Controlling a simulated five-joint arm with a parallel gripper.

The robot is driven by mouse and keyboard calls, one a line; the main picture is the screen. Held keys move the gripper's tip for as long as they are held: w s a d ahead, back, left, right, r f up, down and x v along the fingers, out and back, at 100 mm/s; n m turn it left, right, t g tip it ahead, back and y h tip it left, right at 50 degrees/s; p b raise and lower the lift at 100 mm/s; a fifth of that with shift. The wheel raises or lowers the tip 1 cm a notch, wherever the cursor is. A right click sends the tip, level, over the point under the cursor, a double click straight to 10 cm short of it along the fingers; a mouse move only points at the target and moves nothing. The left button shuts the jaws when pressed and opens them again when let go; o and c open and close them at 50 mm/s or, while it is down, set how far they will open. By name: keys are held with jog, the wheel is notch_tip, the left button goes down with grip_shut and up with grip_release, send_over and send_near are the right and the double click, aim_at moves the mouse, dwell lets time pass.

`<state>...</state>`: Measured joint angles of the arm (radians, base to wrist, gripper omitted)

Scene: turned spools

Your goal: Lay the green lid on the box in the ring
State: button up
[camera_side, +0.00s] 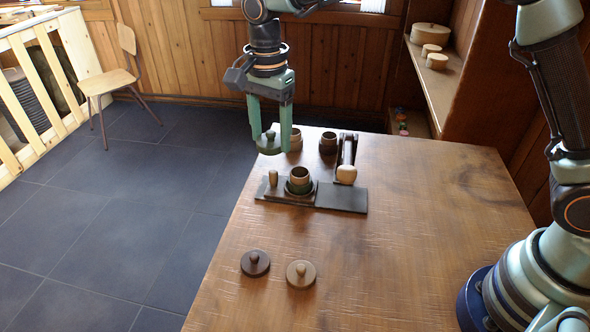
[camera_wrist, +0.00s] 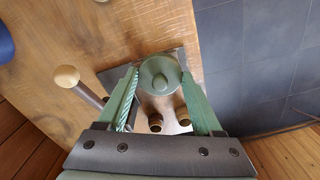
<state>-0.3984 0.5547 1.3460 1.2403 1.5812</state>
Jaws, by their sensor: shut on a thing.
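My gripper (camera_side: 270,145) is shut on the green lid (camera_side: 267,144), holding it level in the air above the far left edge of the table. In the wrist view the lid (camera_wrist: 160,70) sits between my two fingers, its knob facing the camera. The box in the ring (camera_side: 300,176) is a small round cup, open at the top, on a dark plate (camera_side: 343,198). The lid is apart from it, above it and toward the far left in the side view. In the wrist view this box is not visible, probably behind the lid.
Two more open round boxes (camera_side: 328,143) stand beyond the plate. A dark lid (camera_side: 255,263) and a tan lid (camera_side: 301,273) lie nearer. The table's right side is clear.

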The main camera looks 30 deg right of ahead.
send_near(300, 172)
jog(key=shift+f, duration=3.1)
jog(key=shift+f, duration=0.8)
dwell(0.5)
dwell(0.4)
jog(key=o, duration=1.3)
jog(key=shift+o, duration=0.2)
jog(key=shift+r, duration=0.15)
notch_tip(300, 172, up, 8)
jog(key=shift+r, duration=0.15)
